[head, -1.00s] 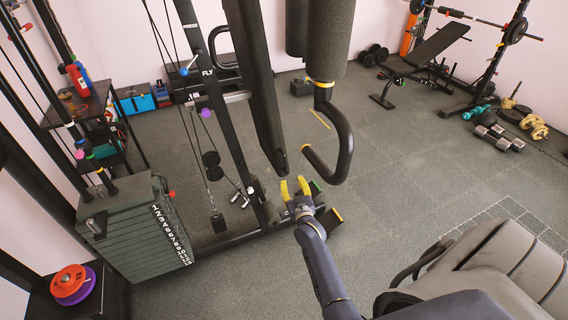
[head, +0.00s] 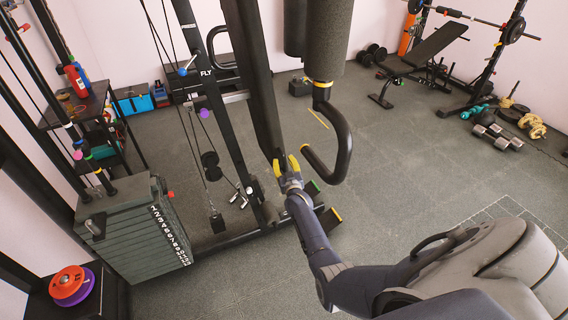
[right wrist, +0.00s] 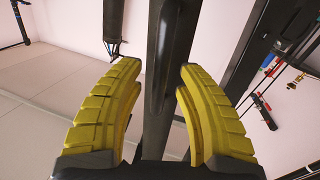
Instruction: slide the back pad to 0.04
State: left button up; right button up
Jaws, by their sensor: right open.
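The back pad (head: 254,80) is a long dark upright pad on the black gym machine, in the upper middle of the head view. My right gripper (head: 286,165), with yellow fingers, is at the pad's lower end in that view. In the right wrist view its fingers (right wrist: 158,85) are apart, with a dark upright part (right wrist: 172,60) showing in the gap between them. I cannot tell whether the fingers touch it. My left gripper is not in view.
A curved black handle (head: 344,150) hangs just right of my right gripper. The weight stack (head: 140,238) stands at the left. Dumbbells (head: 497,138) lie on the floor at the right. The floor in the middle right is clear.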

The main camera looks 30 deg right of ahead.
jog(key=shift+c, duration=0.5)
grip_shut()
